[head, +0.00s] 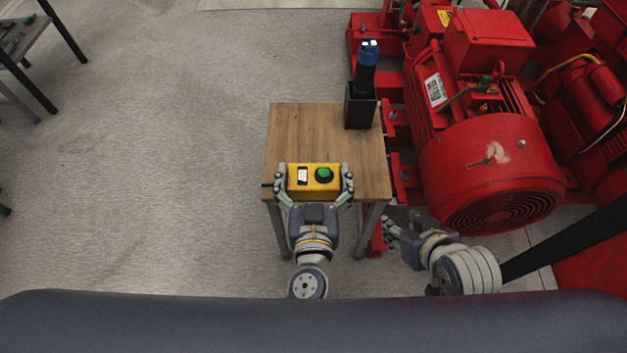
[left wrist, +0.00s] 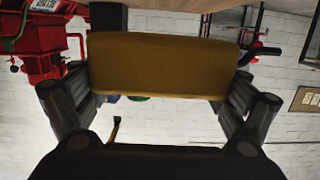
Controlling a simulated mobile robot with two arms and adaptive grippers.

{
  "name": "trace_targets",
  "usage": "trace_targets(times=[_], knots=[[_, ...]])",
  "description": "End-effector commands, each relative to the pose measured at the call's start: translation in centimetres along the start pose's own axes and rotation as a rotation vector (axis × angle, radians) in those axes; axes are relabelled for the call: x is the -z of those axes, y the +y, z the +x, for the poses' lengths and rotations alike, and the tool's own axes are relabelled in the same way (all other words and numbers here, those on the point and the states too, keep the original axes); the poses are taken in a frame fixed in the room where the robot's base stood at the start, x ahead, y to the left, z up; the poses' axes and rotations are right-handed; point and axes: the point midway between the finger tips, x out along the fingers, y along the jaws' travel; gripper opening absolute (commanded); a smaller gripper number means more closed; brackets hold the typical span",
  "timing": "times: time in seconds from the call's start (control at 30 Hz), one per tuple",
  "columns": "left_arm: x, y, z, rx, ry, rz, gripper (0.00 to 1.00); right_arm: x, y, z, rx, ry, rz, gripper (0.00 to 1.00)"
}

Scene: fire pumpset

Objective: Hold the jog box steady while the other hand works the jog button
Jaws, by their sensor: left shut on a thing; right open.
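The jog box (head: 313,188) is yellow, with a green jog button (head: 324,174) on its top face and a small white label beside the button. It is at the near edge of the small wooden table. My left gripper (head: 314,184) is shut on it, with one finger at each short end. In the left wrist view the yellow side of the box (left wrist: 162,66) fills the space between the fingers (left wrist: 160,100). My right gripper (head: 388,232) is open and empty, to the right of the table's near right corner and apart from the box.
A black holder (head: 359,108) with a blue-and-black cylindrical tool (head: 367,68) stands at the table's (head: 300,130) far right corner. The large red pumpset (head: 490,165) is close on the right. The floor (head: 130,180) to the left is clear.

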Motion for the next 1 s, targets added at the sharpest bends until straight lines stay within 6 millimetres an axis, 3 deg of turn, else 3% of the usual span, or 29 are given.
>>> trace_targets(times=[1.0], knots=[[1.0,0.0,6.1,0.000,0.003,0.000,0.58,0.9,-0.2,0.2,0.004,0.043,-0.001,0.41]])
